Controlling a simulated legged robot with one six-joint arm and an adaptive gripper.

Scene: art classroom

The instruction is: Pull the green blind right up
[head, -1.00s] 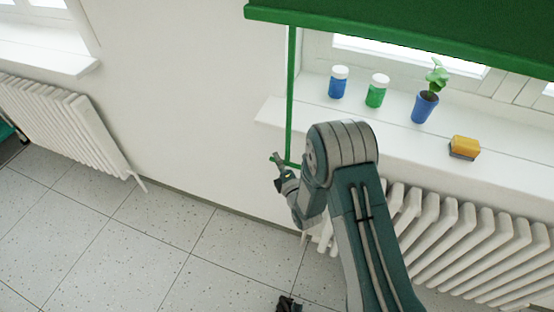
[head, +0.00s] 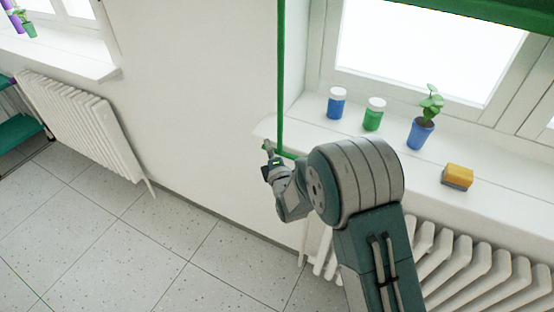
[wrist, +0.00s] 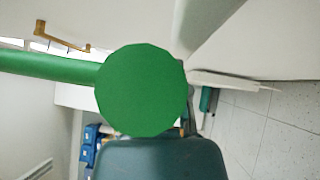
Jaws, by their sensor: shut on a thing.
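The green blind (head: 490,10) shows only as a strip at the top right in the head view, with bright window glass below it. A thin green pull rod (head: 281,80) hangs straight down at the window's left side and has a short crosspiece at its bottom. My gripper (head: 271,155) is shut on the rod's lower end, left of the sill. In the wrist view a green round end (wrist: 142,92) fills the middle, with a green bar (wrist: 50,67) running left from it. It hides most of my fingers.
On the white sill (head: 400,155) stand a blue jar (head: 337,103), a green jar (head: 373,117), a potted plant (head: 421,132) and a yellow sponge (head: 457,176). A radiator (head: 450,260) is below. Floor at left is clear.

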